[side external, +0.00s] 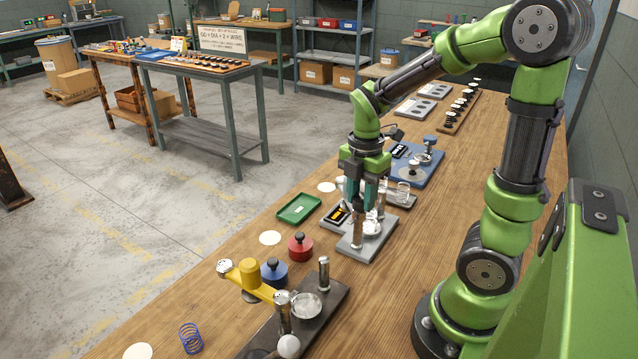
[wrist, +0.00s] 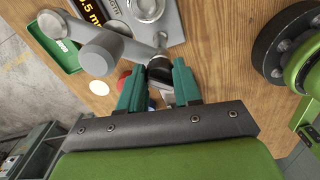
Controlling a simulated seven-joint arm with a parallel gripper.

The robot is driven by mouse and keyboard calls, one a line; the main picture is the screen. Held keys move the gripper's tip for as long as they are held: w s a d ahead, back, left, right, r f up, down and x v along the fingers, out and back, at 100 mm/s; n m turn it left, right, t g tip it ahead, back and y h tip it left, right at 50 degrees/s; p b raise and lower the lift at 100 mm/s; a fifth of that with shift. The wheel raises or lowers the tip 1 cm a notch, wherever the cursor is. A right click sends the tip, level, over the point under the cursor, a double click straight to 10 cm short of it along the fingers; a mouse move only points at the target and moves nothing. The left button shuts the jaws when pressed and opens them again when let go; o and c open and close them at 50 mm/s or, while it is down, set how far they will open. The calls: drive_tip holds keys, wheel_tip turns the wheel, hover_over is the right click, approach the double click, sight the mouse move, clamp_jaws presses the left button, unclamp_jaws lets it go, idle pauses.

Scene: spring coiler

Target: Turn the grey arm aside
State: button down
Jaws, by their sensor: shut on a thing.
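The grey arm (wrist: 136,49) shows in the wrist view as a bar with round knobs. It lies over a grey device base (side external: 356,246) with a lit display (side external: 338,215) and a round clear dish. My gripper (side external: 361,204) points down over this device. In the wrist view its two teal fingers (wrist: 160,82) stand on either side of the arm's end, around a dark part there. They are shut on it. The exact contact is partly hidden by the fingers. In the side view the gripper hides much of the arm.
A green tray (side external: 298,209) lies left of the device. Nearer the camera are a red weight (side external: 300,246), a blue weight (side external: 273,272) and a yellow-armed device (side external: 250,277). A blue-based device (side external: 418,165) stands behind. Bare wood lies to the right.

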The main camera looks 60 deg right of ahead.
drive_tip(key=n, duration=0.4)
drive_tip(key=shift+w+r+n, duration=0.1)
drive_tip(key=shift+n, duration=2.1)
drive_tip(key=c, duration=0.8)
unclamp_jaws()
drive_tip(key=shift+r, duration=8.35)
